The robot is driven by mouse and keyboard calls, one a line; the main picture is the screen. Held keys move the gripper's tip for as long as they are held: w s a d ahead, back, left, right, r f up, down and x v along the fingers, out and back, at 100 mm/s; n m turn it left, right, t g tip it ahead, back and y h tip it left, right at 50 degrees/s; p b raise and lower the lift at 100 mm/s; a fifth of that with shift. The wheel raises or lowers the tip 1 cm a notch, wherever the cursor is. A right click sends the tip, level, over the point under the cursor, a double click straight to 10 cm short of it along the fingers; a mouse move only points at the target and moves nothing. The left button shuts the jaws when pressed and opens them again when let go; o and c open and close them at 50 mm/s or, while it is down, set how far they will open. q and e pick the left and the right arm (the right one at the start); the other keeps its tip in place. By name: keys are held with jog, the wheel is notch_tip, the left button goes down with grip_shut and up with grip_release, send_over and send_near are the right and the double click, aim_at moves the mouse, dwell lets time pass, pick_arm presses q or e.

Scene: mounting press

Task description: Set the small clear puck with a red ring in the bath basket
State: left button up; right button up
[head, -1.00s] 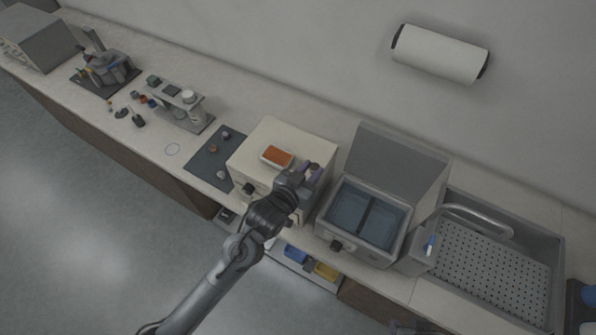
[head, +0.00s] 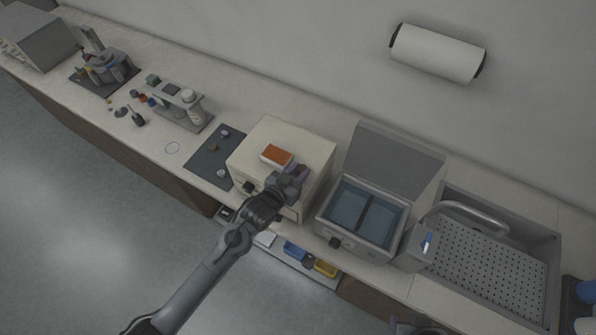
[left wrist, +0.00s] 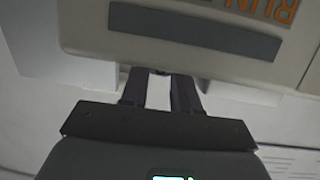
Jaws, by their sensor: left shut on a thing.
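My left gripper (head: 290,185) is over the right front part of the cream press box (head: 262,135) in the head view. In the left wrist view its two fingers (left wrist: 160,90) are close to a cream face with a grey bar. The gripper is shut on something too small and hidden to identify. I cannot make out a clear puck with a red ring. The open bath (head: 334,222) with bluish water and a dark divider stands just right of the press. Its basket cannot be told apart clearly. My right gripper is not in view.
A dark mat (head: 203,165) with several small round pieces lies left of the press. The raised bath lid (head: 400,165) stands behind the water. A perforated sink (head: 490,265) lies to the right.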

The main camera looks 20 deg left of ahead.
pick_arm(q)
jog(key=shift+f, duration=0.1)
jog(key=o, duration=1)
jog(key=shift+o, duration=0.2)
jog(key=s+a+g+y, duration=0.1)
jog(key=s+a+g, duration=0.1)
jog(key=s, duration=0.7)
jog(key=s+a+g+y, duration=0.1)
jog(key=s+a+g, duration=0.2)
jog(key=s, duration=0.6)
jog(key=shift+s+n+b, duration=0.4)
jog(key=shift+o, duration=0.4)
jog(key=s+a+f+g+y, duration=0.1)
jog(key=s+g, duration=0.4)
jog(key=s, duration=0.6)
jog(key=shift+s+a+g+y, duration=0.15)
jog(key=shift+a+g+y, duration=0.15)
jog(key=shift+a, duration=0.45)
